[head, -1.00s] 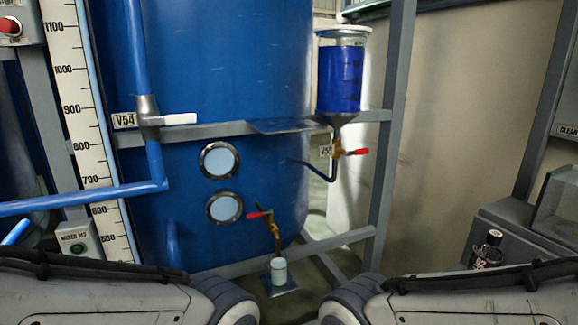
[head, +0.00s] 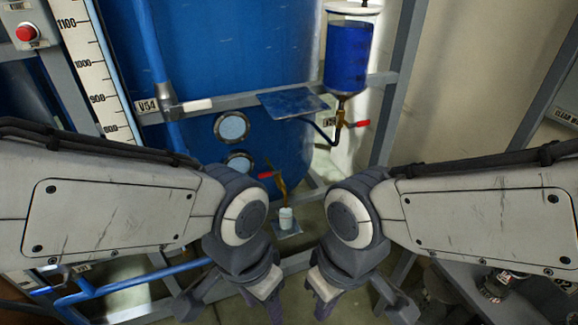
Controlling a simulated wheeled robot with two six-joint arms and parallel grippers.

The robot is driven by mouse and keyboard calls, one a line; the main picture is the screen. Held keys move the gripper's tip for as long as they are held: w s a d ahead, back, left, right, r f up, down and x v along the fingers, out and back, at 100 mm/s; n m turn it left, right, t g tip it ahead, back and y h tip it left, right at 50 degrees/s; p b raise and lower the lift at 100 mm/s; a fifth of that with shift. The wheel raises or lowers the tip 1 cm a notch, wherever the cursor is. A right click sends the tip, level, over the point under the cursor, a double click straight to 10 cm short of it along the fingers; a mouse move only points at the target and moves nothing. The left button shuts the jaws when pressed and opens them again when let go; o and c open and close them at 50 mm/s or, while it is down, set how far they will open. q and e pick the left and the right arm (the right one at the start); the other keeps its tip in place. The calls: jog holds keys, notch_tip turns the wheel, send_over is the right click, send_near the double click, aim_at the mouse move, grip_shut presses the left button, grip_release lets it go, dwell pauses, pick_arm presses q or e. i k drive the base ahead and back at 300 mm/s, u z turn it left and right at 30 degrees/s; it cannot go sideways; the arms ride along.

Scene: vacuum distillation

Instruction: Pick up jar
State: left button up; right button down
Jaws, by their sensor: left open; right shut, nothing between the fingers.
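A small pale jar (head: 286,218) stands upright on a small metal plate (head: 290,232) below a brass tap with a red handle (head: 279,181), in the middle of the head view. My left gripper (head: 277,312) points down at the bottom edge, lower in the picture than the jar and apart from it. It is open, its tips partly cut off by the frame. My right gripper (head: 321,308) is just to its right, also pointing down, shut and empty. Neither gripper touches the jar.
A big blue tank (head: 225,60) stands behind, in a grey frame (head: 395,100). A cylinder of blue liquid (head: 347,58) with a red-handled valve (head: 357,124) hangs at upper right. A dark-capped bottle (head: 496,284) is at lower right.

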aim_at(285, 216)
jog(key=k, duration=1.3)
jog(key=u, duration=0.75)
jog(key=i, duration=1.85)
jog(key=z, duration=0.6)
